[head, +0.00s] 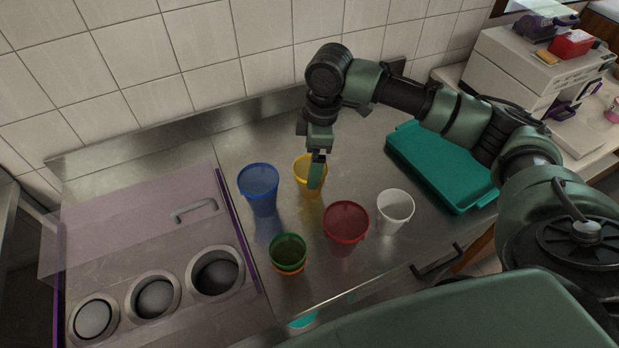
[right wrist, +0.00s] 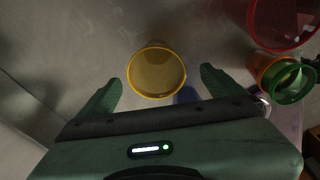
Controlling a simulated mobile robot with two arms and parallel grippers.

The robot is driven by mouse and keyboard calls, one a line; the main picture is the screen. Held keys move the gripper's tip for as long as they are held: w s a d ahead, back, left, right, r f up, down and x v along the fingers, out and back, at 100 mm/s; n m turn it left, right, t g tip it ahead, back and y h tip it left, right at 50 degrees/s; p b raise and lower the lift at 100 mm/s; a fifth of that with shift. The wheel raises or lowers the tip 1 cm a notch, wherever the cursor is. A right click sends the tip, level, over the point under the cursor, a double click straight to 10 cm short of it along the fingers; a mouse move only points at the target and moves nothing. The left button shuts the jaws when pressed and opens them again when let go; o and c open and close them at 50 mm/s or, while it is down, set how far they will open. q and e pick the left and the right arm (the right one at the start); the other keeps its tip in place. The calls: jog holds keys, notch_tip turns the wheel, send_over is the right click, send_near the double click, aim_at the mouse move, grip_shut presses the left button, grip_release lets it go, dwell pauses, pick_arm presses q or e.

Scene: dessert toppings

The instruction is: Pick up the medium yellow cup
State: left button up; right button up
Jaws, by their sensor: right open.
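The yellow cup (head: 301,181) stands upright on the steel counter, partly hidden in the head view by my right gripper (head: 317,172). In the right wrist view the yellow cup (right wrist: 156,74) shows its open mouth, a little ahead of and between the two green fingers. My right gripper (right wrist: 158,88) is open and empty, with a finger on each side of the cup and visible gaps to both. My left gripper is not in view.
A blue cup (head: 259,190) stands left of the yellow cup. A red cup (head: 346,228), a white cup (head: 395,211) and a green cup (head: 288,252) with an orange one under it stand nearer. A teal tray (head: 425,170) lies to the right. The tiled wall is behind.

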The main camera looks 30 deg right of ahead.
jog(key=f, duration=0.1)
jog(key=f+p, duration=0.1)
jog(key=shift+w+f, duration=0.2)
jog(key=shift+f, duration=0.2)
jog(key=shift+w+a+f, duration=0.1)
jog(key=shift+w+f, duration=0.1)
jog(key=shift+f, duration=0.9)
jog(key=c, duration=1.4)
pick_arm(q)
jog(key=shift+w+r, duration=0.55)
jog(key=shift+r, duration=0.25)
pick_arm(e)
jog(key=shift+r, duration=0.1)
